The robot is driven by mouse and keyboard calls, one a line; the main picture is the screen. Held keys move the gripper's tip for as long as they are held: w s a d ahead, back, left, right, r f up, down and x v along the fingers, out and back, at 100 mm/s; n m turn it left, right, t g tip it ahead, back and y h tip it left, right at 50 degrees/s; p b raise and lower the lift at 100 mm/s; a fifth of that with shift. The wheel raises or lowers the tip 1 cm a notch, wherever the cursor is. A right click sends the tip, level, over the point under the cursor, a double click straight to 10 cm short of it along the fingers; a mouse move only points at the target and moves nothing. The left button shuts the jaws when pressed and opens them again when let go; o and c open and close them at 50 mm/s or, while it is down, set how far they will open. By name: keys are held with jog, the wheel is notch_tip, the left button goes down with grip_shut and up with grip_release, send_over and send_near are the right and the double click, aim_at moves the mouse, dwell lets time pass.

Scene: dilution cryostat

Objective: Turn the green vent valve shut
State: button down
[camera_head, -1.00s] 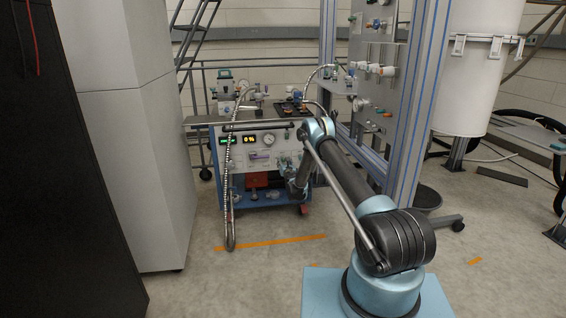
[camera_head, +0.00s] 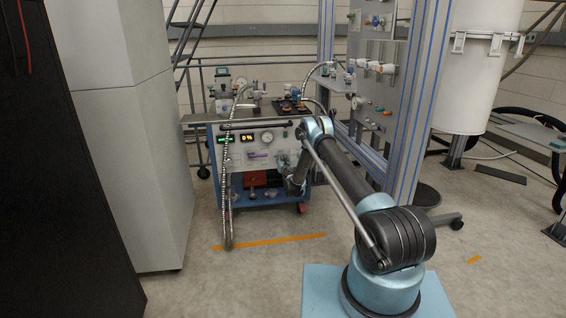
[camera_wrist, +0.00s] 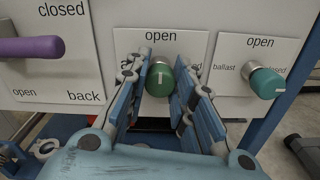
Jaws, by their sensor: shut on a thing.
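The green vent valve (camera_wrist: 160,80) is a round knob on a white plate, seen end-on in the wrist view. The word "open" shows above it; the lettering beside it is partly hidden by my fingers. My gripper (camera_wrist: 174,76) has one finger on each side of the knob and is shut on it. In the head view my gripper (camera_head: 284,163) is at the front panel of the pump cart (camera_head: 262,180), where the green knob is too small to make out clearly.
A teal ballast knob (camera_wrist: 265,83) stands close to the right of my gripper. A purple handle (camera_wrist: 30,48) juts out at the left. A metal hose (camera_head: 228,195) hangs down the cart's front. A tall grey cabinet (camera_head: 135,165) stands left; an aluminium frame (camera_head: 412,110) stands right.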

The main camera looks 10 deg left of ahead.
jog(key=m, duration=0.4)
jog(key=shift+d+m, duration=0.1)
jog(key=shift+m, duration=0.2)
jog(key=m, duration=0.4)
jog(key=shift+m, duration=0.3)
jog(key=m, duration=0.4)
jog(key=shift+m, duration=2.4)
jog(key=c, duration=1.3)
grip_release()
